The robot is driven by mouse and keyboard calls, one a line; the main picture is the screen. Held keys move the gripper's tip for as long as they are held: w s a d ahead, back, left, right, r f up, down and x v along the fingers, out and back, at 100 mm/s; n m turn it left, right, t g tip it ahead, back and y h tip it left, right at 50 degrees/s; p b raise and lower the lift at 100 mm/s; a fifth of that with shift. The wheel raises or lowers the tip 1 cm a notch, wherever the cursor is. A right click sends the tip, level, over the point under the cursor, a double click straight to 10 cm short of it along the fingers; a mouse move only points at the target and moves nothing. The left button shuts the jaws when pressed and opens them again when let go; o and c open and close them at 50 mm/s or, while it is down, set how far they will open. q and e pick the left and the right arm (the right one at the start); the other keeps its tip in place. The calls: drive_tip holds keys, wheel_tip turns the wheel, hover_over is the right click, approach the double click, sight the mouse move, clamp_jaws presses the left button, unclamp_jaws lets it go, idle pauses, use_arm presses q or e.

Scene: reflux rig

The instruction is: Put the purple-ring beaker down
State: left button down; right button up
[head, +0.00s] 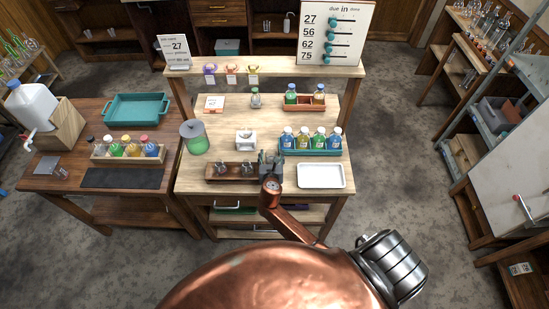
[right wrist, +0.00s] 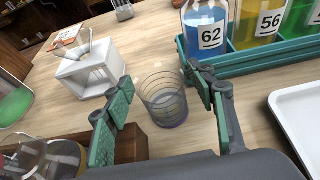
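The purple-ring beaker (right wrist: 163,98) is clear glass with a purple band near its base. It is upright between the fingertips of my right gripper (right wrist: 160,82). In the head view my right gripper (head: 270,160) is between the wooden rack and the white tray and mostly hides the beaker. My left gripper is not in view.
A wooden rack (head: 235,180) with glass beakers is close on the left. A white tray (head: 321,176) is on the right. A teal rack (head: 310,152) of numbered bottles stands behind right, a white stand (head: 246,140) behind left. Bare table lies around the beaker.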

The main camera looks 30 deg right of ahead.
drive_tip(key=c, duration=1.2)
drive_tip(key=shift+o, duration=0.2)
drive_tip(key=shift+r, duration=0.1)
